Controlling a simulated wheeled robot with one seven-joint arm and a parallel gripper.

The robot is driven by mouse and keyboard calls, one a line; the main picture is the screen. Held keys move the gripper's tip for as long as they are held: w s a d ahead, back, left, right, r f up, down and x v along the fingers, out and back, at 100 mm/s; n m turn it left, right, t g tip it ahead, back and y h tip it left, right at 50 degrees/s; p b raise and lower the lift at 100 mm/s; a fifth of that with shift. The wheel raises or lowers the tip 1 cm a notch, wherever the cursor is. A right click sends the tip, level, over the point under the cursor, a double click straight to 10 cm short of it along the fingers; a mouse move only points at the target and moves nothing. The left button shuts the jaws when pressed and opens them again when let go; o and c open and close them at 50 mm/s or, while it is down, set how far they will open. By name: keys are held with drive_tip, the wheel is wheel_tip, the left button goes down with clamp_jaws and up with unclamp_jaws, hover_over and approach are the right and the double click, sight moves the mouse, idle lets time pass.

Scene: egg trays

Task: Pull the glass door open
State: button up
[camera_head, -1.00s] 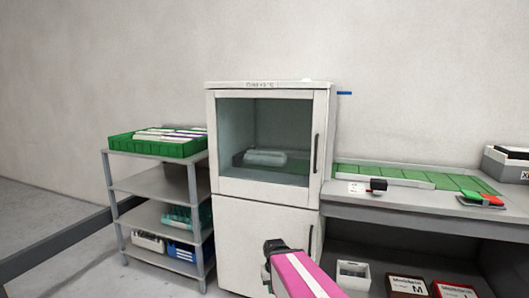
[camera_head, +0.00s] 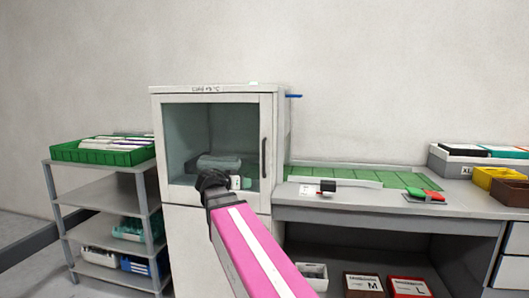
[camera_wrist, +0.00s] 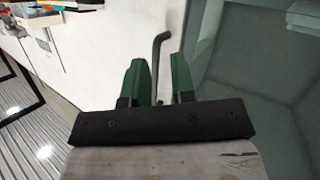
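The glass door (camera_head: 188,130) of the white cabinet (camera_head: 282,140) is closed, with a white frame and clear pane. Its dark vertical handle (camera_head: 263,157) is on the right side of the frame. My pink arm reaches up from below, its dark end in front of the lower pane, left of the handle in the head view. In the wrist view my gripper (camera_wrist: 158,62) has two green fingers standing apart. The dark handle (camera_wrist: 157,50) appears in the gap between them; I cannot tell how deep it lies.
A grey shelf rack (camera_head: 100,190) with a green crate (camera_head: 100,155) stands left of the cabinet. A grey bench (camera_head: 400,205) with green mats adjoins on the right.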

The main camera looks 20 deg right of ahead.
wheel_tip(320, 180, up, 11)
drive_tip(key=m+t+h, duration=0.1)
drive_tip(key=m+h, duration=0.2)
drive_tip(key=x, duration=1.1)
clamp_jaws()
